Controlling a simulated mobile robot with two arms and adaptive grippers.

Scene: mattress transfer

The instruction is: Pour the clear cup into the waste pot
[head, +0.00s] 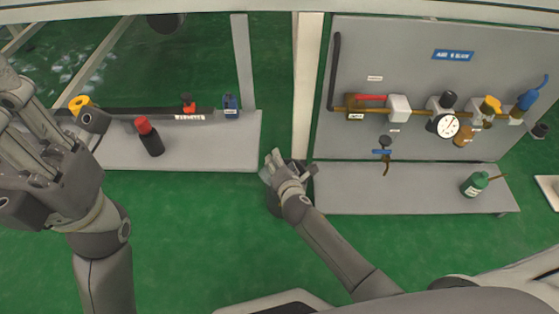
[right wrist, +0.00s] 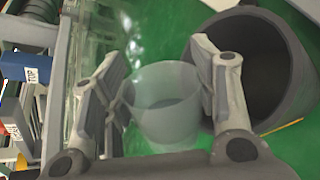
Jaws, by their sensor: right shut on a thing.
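The clear cup (right wrist: 165,112) is see-through and sits between the two fingers of my right gripper (right wrist: 168,92), which is shut on it. A darker band low in the cup looks like liquid, but I cannot be sure. The dark waste pot (right wrist: 301,70) is just right of the cup in the right wrist view, its wide mouth partly behind the right finger. In the head view my right gripper (head: 281,168) is over the floor gap between the benches and hides most of the pot (head: 275,204). My left gripper (head: 48,112) is open and empty at the left.
The left bench (head: 215,155) bears a black bottle with a red cap (head: 149,136) and a blue block (head: 230,105). The right bench (head: 425,195) has a green bottle (head: 475,184) below a panel with pipes, valves and a gauge (head: 446,126). Green floor lies in front.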

